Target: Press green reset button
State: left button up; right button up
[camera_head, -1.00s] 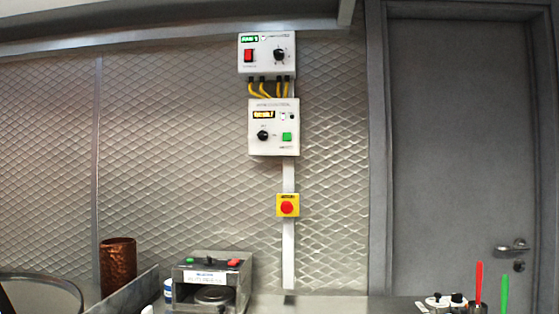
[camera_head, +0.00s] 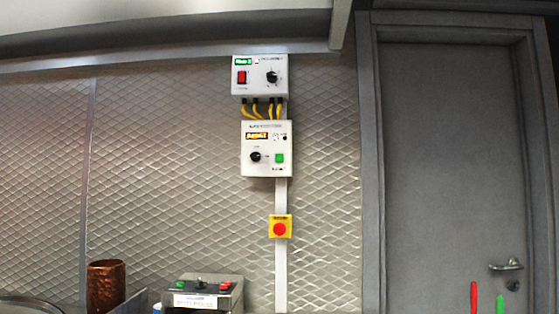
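A green square button (camera_head: 280,158) sits at the lower right of the lower white control box (camera_head: 267,170) on the wall. A black knob (camera_head: 255,157) is to its left, and a small lit display (camera_head: 256,136) is above. A second green button (camera_head: 179,284) shows on top of the grey machine at the bottom of the view. The labels are too small to read, so I cannot tell which one is marked reset. Neither of my grippers shows in the head view.
An upper white box (camera_head: 260,88) with a red switch hangs above, joined by yellow cables (camera_head: 262,109). A red emergency button (camera_head: 280,229) is below on a yellow plate. A grey machine (camera_head: 203,297) and a copper cup (camera_head: 105,287) stand low; a grey door (camera_head: 450,160) is right.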

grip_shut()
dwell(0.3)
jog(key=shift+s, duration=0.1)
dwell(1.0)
